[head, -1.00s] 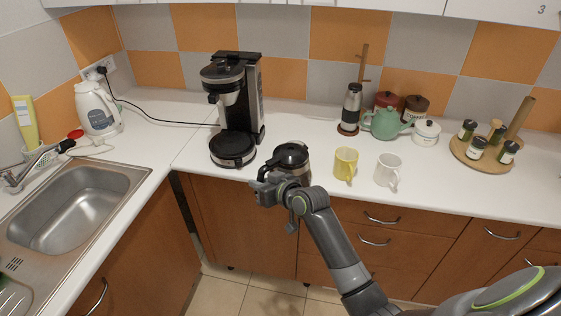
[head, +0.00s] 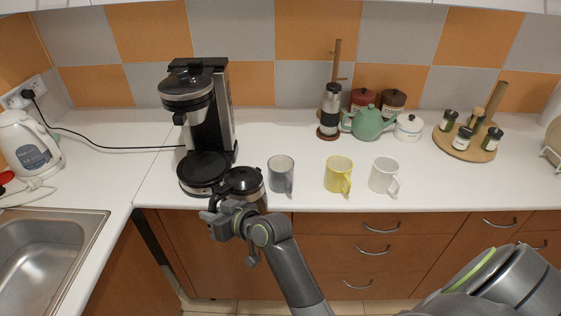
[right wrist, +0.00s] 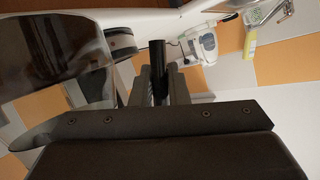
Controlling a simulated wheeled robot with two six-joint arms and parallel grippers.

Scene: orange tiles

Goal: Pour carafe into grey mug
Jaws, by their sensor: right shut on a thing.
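The glass carafe (head: 247,183) with a dark lid is at the counter's front edge, between the coffee machine and the grey mug (head: 281,174). My right gripper (head: 228,212) is shut on the carafe's handle, on the near side. In the right wrist view the dark handle (right wrist: 158,70) stands between the fingers and the carafe's glass (right wrist: 50,45) fills the upper left. The grey mug stands upright on the counter, just right of the carafe and apart from it. The inside of the carafe is hard to see. My left gripper is not in view.
The coffee machine (head: 208,115) stands left of the carafe, very close. A yellow mug (head: 338,173) and a white mug (head: 384,175) stand right of the grey mug. A green teapot (head: 369,123) and canisters are behind. The sink (head: 50,245) is at left.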

